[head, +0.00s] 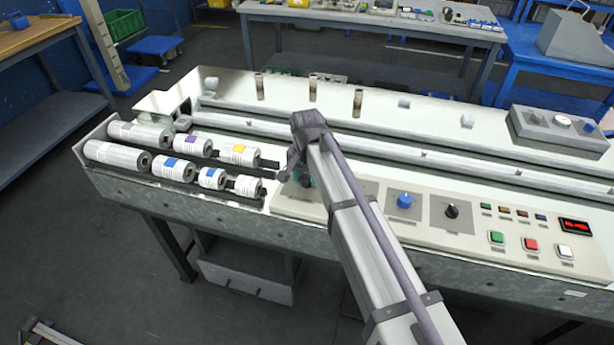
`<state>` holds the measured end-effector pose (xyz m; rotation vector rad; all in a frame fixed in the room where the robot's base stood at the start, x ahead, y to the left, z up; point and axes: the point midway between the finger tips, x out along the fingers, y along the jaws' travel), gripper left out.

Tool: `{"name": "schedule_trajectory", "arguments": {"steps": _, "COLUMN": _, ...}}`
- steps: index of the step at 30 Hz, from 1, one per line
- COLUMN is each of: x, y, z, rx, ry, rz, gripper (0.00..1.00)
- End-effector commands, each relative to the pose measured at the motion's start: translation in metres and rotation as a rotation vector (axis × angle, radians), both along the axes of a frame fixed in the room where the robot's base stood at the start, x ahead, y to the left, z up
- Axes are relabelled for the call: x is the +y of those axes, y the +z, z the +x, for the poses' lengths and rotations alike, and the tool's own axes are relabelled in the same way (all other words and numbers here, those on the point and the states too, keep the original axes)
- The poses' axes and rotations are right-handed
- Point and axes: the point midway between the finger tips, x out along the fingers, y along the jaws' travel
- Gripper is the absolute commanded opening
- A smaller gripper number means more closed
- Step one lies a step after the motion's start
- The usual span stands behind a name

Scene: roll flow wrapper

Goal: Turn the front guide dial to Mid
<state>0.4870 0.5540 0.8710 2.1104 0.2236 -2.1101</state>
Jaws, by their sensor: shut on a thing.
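The machine's front panel (383,228) carries a row of dials. My gripper (287,174) reaches down at the panel's left end, shut on the teal dial; the contact itself is largely hidden.
Several printed rolls (172,168) lie just left of my gripper. Right of the dials are small buttons, large green (496,237), red (530,244) and white push buttons, and a red display (575,226). A long rail (330,134) and upright posts stand behind.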

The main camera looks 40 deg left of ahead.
Motion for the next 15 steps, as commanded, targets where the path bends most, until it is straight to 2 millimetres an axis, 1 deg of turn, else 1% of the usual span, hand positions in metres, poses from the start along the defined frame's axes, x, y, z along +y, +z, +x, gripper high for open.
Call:
{"name": "schedule_trajectory", "arguments": {"steps": 5, "x": -0.0005, "y": -0.0002, "z": -0.0004, "rx": 0.001, "ry": 0.001, "rz": -0.001, "gripper": 0.16}}
{"name": "schedule_trajectory", "arguments": {"steps": 6, "x": -0.0005, "y": -0.0002, "z": -0.0004, "rx": 0.001, "ry": 0.001, "rz": -0.001, "gripper": 0.43}}
{"name": "schedule_trajectory", "arguments": {"steps": 13, "x": -0.0002, "y": -0.0001, "z": -0.0002, "rx": 0.0, "ry": 0.002, "rz": 0.0, "gripper": 0.65}}
{"name": "schedule_trajectory", "arguments": {"steps": 15, "x": -0.0002, "y": -0.0001, "z": -0.0002, "rx": 0.0, "ry": 0.002, "rz": 0.0, "gripper": 0.65}}
